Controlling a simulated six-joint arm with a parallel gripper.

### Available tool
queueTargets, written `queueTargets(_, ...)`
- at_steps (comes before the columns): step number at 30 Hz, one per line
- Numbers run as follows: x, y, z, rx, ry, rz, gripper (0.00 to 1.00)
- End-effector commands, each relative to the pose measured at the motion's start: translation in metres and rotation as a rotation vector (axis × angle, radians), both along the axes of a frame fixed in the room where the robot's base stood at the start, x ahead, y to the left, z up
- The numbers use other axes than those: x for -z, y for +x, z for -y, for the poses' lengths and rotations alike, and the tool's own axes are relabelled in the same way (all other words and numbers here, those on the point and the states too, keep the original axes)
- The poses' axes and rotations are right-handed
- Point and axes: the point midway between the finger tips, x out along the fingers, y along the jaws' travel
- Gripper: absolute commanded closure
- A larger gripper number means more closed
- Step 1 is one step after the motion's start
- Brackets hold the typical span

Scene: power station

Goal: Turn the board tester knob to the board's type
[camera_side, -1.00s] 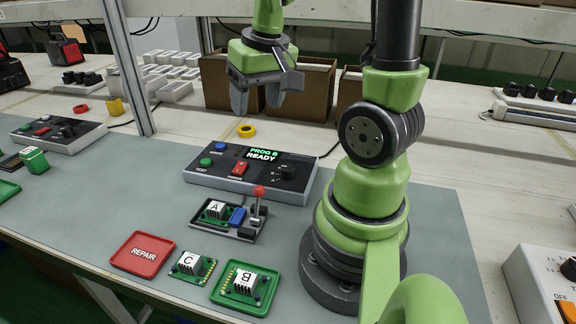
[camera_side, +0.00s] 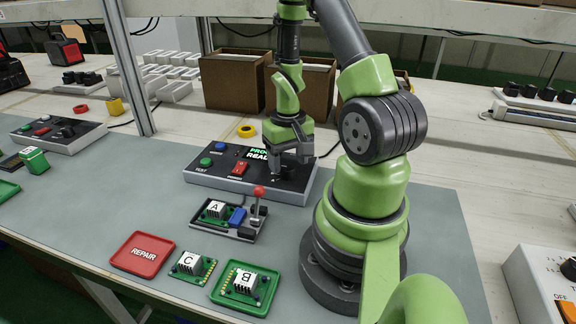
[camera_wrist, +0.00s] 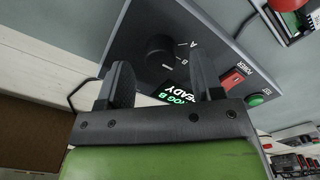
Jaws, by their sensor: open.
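The board tester (camera_side: 225,180) is a dark-topped grey box. Its display (camera_side: 262,153) is partly covered by my gripper in the side view; the wrist view shows "B" and "READY" on it (camera_wrist: 178,97). The round black knob (camera_wrist: 160,48) has marks beside it, with A and B legible; its pointer cannot be made out. My gripper (camera_wrist: 163,70) is open, pointing down over the knob's side of the tester. The knob lies beyond and between the fingertips, apparently untouched. A board marked A (camera_side: 216,209) sits in the fixture (camera_side: 246,234) in front of the tester.
A red-knobbed lever (camera_side: 259,193) stands on the fixture's right. In front are a red REPAIR tray (camera_side: 143,254), a board marked C (camera_side: 190,263) and a board marked B (camera_side: 246,282) on a green tray. A red switch (camera_wrist: 233,78) and green button (camera_wrist: 258,99) are on the tester.

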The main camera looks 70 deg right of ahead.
Motion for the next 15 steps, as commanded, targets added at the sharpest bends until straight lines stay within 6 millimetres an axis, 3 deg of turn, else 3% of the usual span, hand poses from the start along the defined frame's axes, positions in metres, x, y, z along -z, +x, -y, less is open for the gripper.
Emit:
queueTargets(6,0.018,0.000,0.000,-0.001,0.000,0.000,0.40)
queueTargets(15,0.021,0.000,0.000,-0.001,-0.001,0.001,0.40)
